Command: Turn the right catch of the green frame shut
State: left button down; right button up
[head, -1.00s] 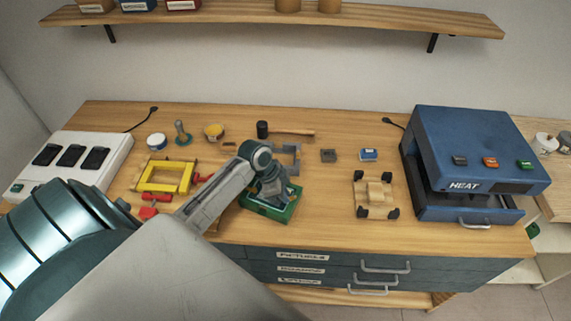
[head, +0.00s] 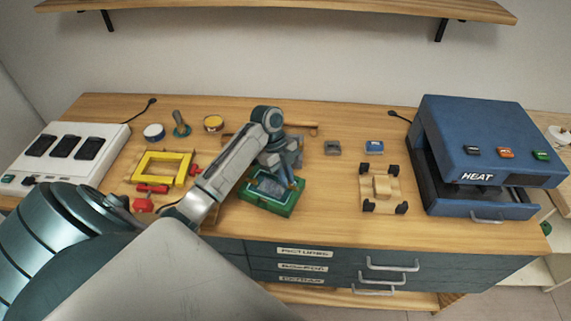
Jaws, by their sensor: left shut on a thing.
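The green frame (head: 258,203) lies flat on the bench, front of centre, with a dark, greyish panel (head: 268,184) inside it. My left gripper (head: 294,184) reaches down over the frame's right side, fingers pointing down. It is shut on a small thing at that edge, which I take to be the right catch. The fingers hide the catch, so its angle cannot be told. My right gripper is not in view.
A yellow frame (head: 150,178) with red parts lies to the left. A wooden jig (head: 381,191) with black corners and the blue HEAT press (head: 490,147) stand to the right. Bench between green frame and jig is clear.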

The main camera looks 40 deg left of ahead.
pick_arm(q)
jog(key=shift+w+m, duration=0.15)
jog(key=shift+m, duration=0.35)
jog(key=c, duration=1.5)
grip_release()
jog(key=shift+o, duration=0.2)
jog(key=shift+b, duration=0.3)
jog(key=shift+w+a+r, duration=0.1)
jog(key=shift+a+r, duration=0.05)
jog(key=shift+r, duration=0.2)
jog(key=v, duration=0.3)
jog(key=shift+r, duration=0.15)
jog(key=p+v, duration=0.5)
jog(key=v, duration=0.1)
jog(key=shift+r, duration=0.35)
jog(key=shift+w+f, duration=0.1)
